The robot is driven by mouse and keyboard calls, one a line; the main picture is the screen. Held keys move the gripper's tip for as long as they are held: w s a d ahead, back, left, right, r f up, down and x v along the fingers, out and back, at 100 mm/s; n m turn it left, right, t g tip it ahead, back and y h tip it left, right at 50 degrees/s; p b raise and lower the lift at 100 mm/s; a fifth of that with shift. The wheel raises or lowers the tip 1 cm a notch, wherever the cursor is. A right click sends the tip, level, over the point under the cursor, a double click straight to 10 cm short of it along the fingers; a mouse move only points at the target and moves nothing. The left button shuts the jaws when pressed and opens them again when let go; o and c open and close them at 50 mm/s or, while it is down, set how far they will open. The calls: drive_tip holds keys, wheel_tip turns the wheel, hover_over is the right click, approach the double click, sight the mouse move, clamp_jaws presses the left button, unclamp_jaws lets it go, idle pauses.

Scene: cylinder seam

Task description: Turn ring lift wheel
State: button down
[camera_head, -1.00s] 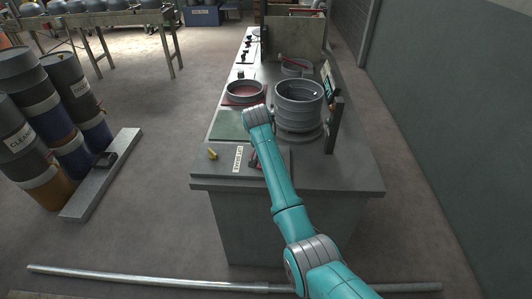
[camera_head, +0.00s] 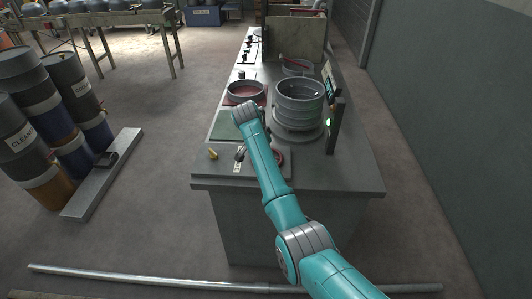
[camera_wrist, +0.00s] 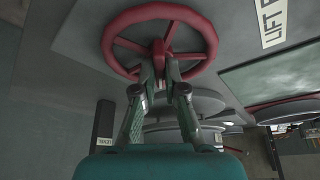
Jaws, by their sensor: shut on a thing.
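The red lift wheel (camera_wrist: 118,45) has a round rim and several spokes. It fills the upper middle of the wrist view. My gripper (camera_wrist: 159,58) is shut on the wheel, its fingertips close together at the near rim and a spoke by the hub. Exactly which part is pinched is hard to tell. In the camera_head view a bit of the red wheel (camera_head: 280,157) shows right of my arm, which hides the rest. The grey ring stack (camera_head: 300,98) stands upright on the bench behind the wheel. A white lift label (camera_wrist: 284,23) lies beside the wheel.
A red-lined ring (camera_head: 245,91) sits on the bench (camera_head: 340,178) behind a green mat (camera_head: 226,125). A small yellow object (camera_head: 213,154) lies left of the label. An upright panel (camera_head: 335,125) stands right of the stack. The bench's front right is clear.

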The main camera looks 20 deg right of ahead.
drive_tip(key=c, duration=1.2)
unclamp_jaws()
drive_tip(key=shift+c, duration=0.2)
drive_tip(key=v, duration=1.2)
